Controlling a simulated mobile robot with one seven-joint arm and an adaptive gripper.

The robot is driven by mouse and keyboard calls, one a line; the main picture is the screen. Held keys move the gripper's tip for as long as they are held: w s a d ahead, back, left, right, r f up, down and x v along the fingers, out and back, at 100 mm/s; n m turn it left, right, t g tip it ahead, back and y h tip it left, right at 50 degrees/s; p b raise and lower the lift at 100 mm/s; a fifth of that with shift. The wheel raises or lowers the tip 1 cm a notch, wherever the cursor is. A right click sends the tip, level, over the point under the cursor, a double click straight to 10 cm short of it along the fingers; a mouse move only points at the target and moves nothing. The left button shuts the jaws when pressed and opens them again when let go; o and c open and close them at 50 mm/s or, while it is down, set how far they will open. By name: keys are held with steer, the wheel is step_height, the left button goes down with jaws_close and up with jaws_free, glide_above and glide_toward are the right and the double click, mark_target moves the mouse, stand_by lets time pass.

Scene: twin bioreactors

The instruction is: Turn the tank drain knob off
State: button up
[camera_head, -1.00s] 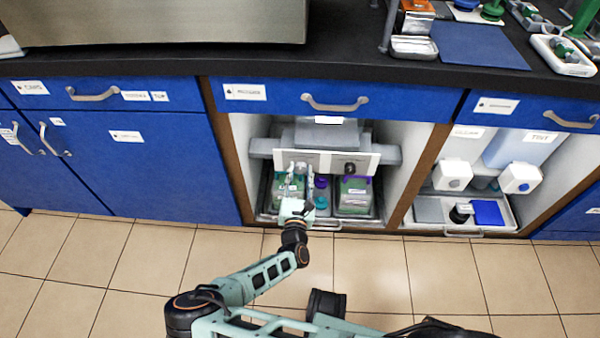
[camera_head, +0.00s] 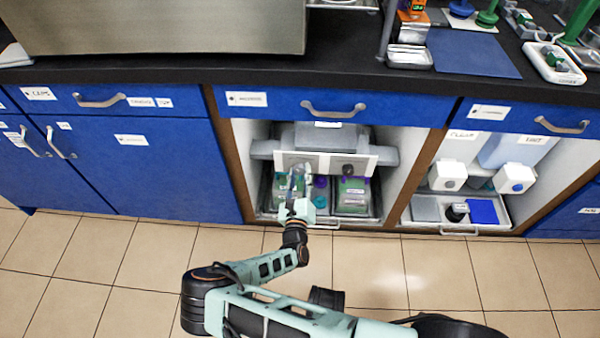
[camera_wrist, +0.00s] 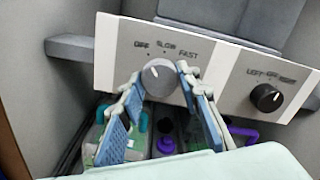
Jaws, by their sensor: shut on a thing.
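The control panel (camera_wrist: 215,60) is a white plate with two knobs. The left, grey knob (camera_wrist: 159,76) has the labels OFF, SLOW and FAST above it. The right, black knob (camera_wrist: 266,97) has LEFT and RIGHT labels, with a blurred word between them. My gripper (camera_wrist: 163,82) has its blue-padded fingers on either side of the grey knob and is shut on it. The knob's pointer direction is hard to make out. In the head view the panel (camera_head: 325,160) sits inside the open middle cabinet, and my gripper (camera_head: 296,172) reaches its left half, covering the grey knob.
Green-labelled containers, one of them (camera_head: 352,192) with a purple top, stand in a tray below the panel. The cabinet side walls flank my arm. A right-hand bay holds two white dispensers (camera_head: 448,175). The tiled floor in front is clear.

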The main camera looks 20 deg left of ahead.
steer(key=shift+n, duration=0.6)
steer(key=o, duration=1.2)
steer(key=shift+c, duration=0.2)
step_height(320, 180, up, 10)
